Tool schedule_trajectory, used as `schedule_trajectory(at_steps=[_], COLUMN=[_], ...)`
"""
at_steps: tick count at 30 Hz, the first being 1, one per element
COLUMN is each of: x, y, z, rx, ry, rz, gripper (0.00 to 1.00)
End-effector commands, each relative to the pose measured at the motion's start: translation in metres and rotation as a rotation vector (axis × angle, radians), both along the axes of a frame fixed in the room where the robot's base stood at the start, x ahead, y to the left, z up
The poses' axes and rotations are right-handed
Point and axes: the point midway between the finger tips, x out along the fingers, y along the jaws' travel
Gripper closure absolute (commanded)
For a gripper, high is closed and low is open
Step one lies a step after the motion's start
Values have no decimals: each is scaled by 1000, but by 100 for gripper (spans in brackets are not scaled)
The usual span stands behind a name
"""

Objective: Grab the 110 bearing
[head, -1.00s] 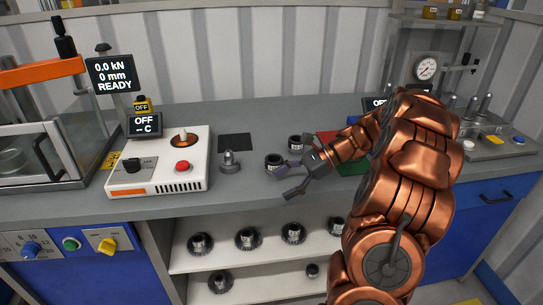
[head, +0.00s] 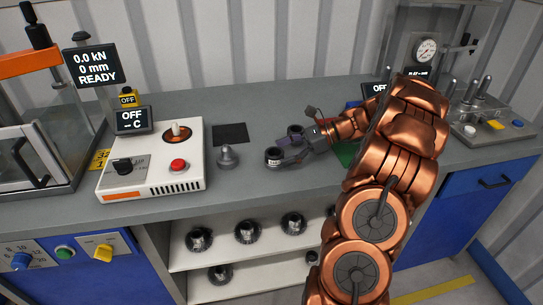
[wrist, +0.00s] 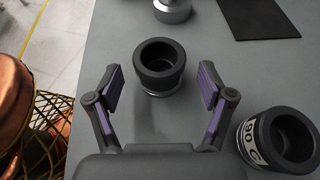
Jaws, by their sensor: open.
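A dark ring-shaped bearing with a pale band (head: 273,157) stands on the grey bench. In the wrist view this bearing (wrist: 160,52) stands upright between and slightly beyond my fingertips, with clear gaps on both sides. I cannot read its label there. My gripper (head: 285,154) is open and low over the bench, its purple-padded fingers (wrist: 161,82) spread toward that bearing. A second dark bearing (head: 295,132) stands farther back; in the wrist view it (wrist: 277,140) is right of my gripper, with a white label that seems to read 90 C.
A white heater box (head: 155,165) with a red button is farther left. A green tray (head: 347,152) lies under my arm.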

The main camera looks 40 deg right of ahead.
Motion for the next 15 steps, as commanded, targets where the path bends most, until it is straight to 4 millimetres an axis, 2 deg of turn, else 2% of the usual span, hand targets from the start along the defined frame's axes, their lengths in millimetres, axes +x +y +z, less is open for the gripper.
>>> schedule_trajectory(at_steps=[7, 15], x=[6, 22], y=[14, 44], z=[-4, -15], rx=[3, 2], ry=[3, 3], rz=[-3, -2], gripper=[19, 19])
